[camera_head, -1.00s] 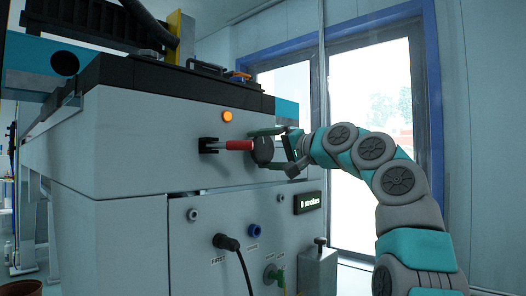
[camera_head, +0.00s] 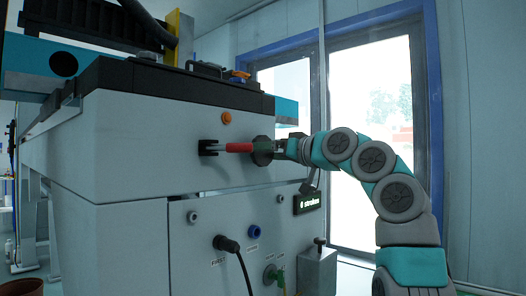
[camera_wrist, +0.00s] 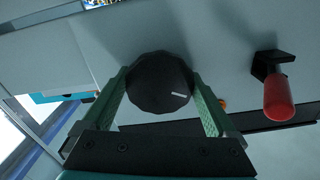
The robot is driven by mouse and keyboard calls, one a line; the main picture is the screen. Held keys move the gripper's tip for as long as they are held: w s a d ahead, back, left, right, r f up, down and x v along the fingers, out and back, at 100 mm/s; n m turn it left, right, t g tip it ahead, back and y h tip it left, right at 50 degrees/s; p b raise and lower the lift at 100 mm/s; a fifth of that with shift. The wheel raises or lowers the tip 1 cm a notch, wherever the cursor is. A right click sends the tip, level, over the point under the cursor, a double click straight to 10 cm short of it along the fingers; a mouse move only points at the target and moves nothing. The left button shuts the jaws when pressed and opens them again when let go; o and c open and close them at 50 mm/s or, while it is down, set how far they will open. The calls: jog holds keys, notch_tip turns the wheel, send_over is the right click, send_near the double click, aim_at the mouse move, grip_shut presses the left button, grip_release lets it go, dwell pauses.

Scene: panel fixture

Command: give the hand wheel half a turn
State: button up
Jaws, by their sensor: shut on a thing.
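The hand wheel (camera_head: 263,151) is a dark, many-sided knob on the front of the grey panel. In the wrist view the hand wheel (camera_wrist: 160,82) faces me, with a short white mark on its right side. My gripper (camera_head: 279,149) reaches it from the right. In the wrist view the green fingers of my gripper (camera_wrist: 161,88) stand on either side of the wheel and are shut on it. The wheel's mounting behind it is hidden.
A red-handled lever (camera_head: 238,147) on a black bracket sticks out close to the wheel; it also shows in the wrist view (camera_wrist: 279,98). An orange lamp (camera_head: 226,118) sits above. Below are a small display (camera_head: 308,204), a plugged black cable (camera_head: 232,243) and a blue socket (camera_head: 254,232).

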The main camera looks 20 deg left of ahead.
jog(key=n, duration=0.5)
jog(key=shift+n, duration=0.3)
dwell(0.4)
jog(key=o, duration=1)
jog(key=b+v, duration=0.2)
jog(key=v, duration=0.5)
jog(key=shift+d, duration=0.35)
